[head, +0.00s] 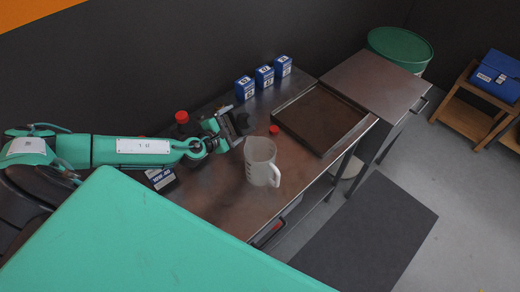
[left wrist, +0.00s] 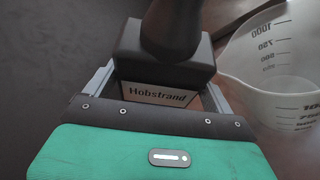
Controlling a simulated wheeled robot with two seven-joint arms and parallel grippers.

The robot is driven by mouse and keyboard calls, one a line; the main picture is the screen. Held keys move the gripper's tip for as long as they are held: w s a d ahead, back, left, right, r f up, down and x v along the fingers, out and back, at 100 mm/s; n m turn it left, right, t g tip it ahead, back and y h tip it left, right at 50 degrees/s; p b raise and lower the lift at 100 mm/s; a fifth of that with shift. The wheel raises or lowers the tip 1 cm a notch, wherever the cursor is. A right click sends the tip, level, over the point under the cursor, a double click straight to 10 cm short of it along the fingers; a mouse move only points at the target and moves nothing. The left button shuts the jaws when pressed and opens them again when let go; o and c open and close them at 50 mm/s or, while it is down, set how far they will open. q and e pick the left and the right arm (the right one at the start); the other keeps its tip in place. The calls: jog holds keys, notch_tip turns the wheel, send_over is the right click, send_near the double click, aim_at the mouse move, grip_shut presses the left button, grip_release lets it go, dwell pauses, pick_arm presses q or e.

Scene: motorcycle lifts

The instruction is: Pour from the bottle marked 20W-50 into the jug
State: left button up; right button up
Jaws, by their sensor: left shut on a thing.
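My left gripper (head: 236,124) is shut on a black bottle (head: 243,121), which it holds above the bench, up and left of the jug. In the left wrist view the bottle (left wrist: 165,45) sits between the fingers, with a white label reading "Hobstrand"; no 20W-50 marking is readable on it. The translucent measuring jug (head: 260,160) stands upright on the bench, handle to the lower right. The jug (left wrist: 285,75) also shows at the right of the left wrist view, apart from the bottle. I cannot see liquid flowing. My right gripper is out of view.
A red cap (head: 274,130) lies near the shallow tray (head: 318,149). Another dark bottle with a white label (head: 159,178) is partly hidden under my left arm; a red cap (head: 182,117) shows behind the arm. Several blue boxes (head: 264,76) line the bench's back edge.

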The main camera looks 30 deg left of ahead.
pick_arm(q)
jog(key=shift+w+a+f+m+t+b, duration=0.2)
jog(key=shift+a+f+m+t+b, duration=0.15)
jog(key=shift+b, duration=0.25)
jog(key=shift+w+a+f+m+y+b, duration=0.15)
jog(key=shift+f+m+y+b, duration=0.15)
jog(key=shift+f+m+b, duration=0.6)
dwell(0.6)
jog(key=shift+a+m+t+b, duration=0.15)
jog(key=shift+m+t+b, duration=0.3)
jog(key=shift+b, duration=0.55)
dwell(0.3)
jog(key=shift+s+d+r+m+t+p, duration=0.3)
jog(key=shift+d+r+m+p, duration=0.4)
jog(key=shift+p, duration=0.3)
dwell(3.6)
